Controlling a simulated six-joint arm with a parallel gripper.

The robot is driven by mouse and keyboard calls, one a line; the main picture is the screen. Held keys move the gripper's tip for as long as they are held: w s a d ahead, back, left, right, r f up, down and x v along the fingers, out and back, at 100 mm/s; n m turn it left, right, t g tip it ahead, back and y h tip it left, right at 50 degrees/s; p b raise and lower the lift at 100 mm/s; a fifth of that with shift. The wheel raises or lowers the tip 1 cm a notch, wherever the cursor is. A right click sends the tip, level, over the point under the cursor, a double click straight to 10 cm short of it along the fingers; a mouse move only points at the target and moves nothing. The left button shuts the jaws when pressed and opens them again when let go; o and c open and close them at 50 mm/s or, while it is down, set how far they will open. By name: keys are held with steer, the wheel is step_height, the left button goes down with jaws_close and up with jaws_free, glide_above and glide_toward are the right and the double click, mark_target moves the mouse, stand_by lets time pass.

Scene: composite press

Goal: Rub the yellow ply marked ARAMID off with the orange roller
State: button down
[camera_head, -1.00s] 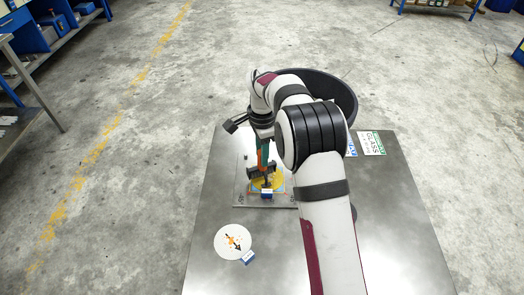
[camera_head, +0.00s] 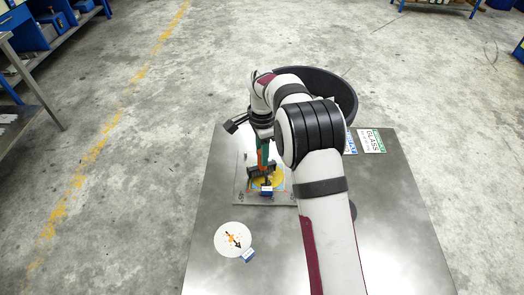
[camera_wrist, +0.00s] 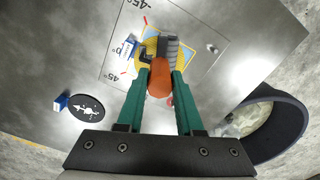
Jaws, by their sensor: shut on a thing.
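My gripper (camera_wrist: 161,76) is shut on the orange handle of the roller (camera_wrist: 160,79), with one teal finger on each side. The roller's grey ribbed head (camera_wrist: 167,47) lies over the yellow ply (camera_wrist: 184,57) and hides much of it; contact cannot be judged for certain. The ply also shows in the head view (camera_head: 277,178), partly covered by the roller and gripper (camera_head: 263,160). It lies on a grey plate (camera_head: 243,188) with angle marks.
A GLASS card (camera_head: 371,141) and a partly hidden blue card (camera_head: 350,143) lie right of my arm. A large dark bin (camera_head: 346,93) stands beyond the table.

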steer(key=shift+f, duration=0.15)
steer(key=shift+d, duration=0.1)
steer(key=shift+s+f, duration=0.1)
steer(key=shift+f, duration=0.1)
stand_by(1.2)
steer(key=shift+r, duration=0.1)
step_height(320, 180, up, 7)
stand_by(0.4)
